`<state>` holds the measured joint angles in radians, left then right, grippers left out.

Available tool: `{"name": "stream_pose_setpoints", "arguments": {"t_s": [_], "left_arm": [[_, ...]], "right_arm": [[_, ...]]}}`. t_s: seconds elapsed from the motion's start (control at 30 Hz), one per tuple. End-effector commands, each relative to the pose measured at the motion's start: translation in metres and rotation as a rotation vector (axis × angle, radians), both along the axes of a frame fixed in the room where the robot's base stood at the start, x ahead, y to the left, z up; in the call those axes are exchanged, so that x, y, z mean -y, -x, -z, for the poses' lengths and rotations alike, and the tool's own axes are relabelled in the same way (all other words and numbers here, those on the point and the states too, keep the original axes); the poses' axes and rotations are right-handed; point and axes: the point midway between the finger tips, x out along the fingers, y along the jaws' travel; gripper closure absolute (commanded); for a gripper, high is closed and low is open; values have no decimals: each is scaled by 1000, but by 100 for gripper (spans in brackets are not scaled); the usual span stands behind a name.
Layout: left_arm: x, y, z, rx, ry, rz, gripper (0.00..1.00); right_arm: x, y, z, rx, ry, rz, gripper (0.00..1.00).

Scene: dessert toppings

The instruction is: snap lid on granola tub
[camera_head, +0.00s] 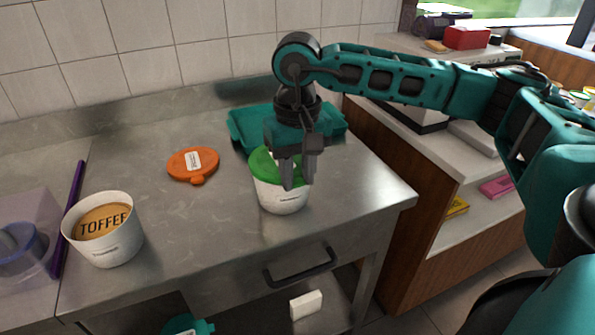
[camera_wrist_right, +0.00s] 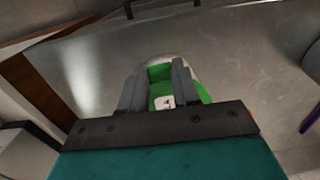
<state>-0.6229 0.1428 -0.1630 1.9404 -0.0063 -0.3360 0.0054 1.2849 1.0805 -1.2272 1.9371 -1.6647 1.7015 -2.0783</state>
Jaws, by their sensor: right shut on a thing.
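A white tub (camera_head: 282,198) stands upright near the right part of the steel counter. A green lid (camera_head: 262,165) is at its top, partly hidden by my right gripper (camera_head: 298,186). The green lid also shows between the fingers in the right wrist view (camera_wrist_right: 160,88), with a small white label on it. My right gripper points down over the tub and is shut on the green lid. I cannot tell whether the lid is fully seated on the rim. My left gripper is not in view.
A white tub labelled TOFFEE (camera_head: 118,243) stands at the left front. An orange lid (camera_head: 180,167) lies left of the gripper. A teal tray (camera_head: 240,132) is behind the tub. A purple stick (camera_head: 75,195) lies near a clear container (camera_head: 28,215). The counter between the tubs is clear.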

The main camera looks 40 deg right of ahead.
Motion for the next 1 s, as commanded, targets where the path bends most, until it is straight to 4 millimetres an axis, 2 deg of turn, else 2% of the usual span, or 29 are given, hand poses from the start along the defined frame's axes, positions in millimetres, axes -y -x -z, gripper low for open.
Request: {"name": "stream_pose_setpoints", "arguments": {"t_s": [1.0], "left_arm": [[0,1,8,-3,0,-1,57]], "right_arm": [[0,0,2,0,-1,0,98]]}}
